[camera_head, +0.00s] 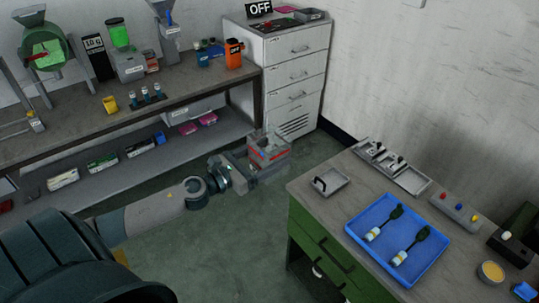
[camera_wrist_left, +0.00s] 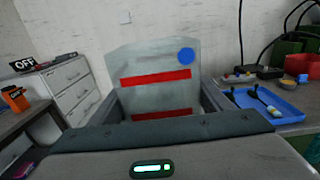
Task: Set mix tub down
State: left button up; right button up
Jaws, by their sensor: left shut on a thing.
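The mix tub (camera_head: 268,151) is a pale, translucent tub with red stripes. My left gripper (camera_head: 262,165) is shut on it and holds it in the air over the gap between the workbench and the green table. In the left wrist view the tub (camera_wrist_left: 155,75) stands between the two fingers, with two red bands and a blue dot on its near wall. Its contents cannot be made out. My right gripper is not in view.
The green table (camera_head: 340,210) at right carries a blue tray (camera_head: 420,262) with two dark-handled tools, a small grey tray (camera_head: 329,181) and metal fixtures (camera_head: 393,166). The workbench (camera_head: 190,93) at left holds machines, a yellow cup (camera_head: 110,104) and an orange container (camera_head: 233,53). A drawer cabinet (camera_head: 298,72) stands behind.

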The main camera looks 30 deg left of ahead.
pick_arm(q)
jog(key=s+d+r+n+y, duration=0.2)
jog(key=s+d+r+y, duration=0.1)
jog(key=s+d, duration=1)
jog(key=d+f+n+y+b, duration=0.1)
jog(key=d+f+y+b, duration=0.1)
jog(key=f+b, duration=0.7)
jog(key=shift+s+d+n+t+y+b, duration=0.3)
jog(key=shift+s+d+t+b, duration=0.1)
jog(key=shift+d+b, duration=0.3)
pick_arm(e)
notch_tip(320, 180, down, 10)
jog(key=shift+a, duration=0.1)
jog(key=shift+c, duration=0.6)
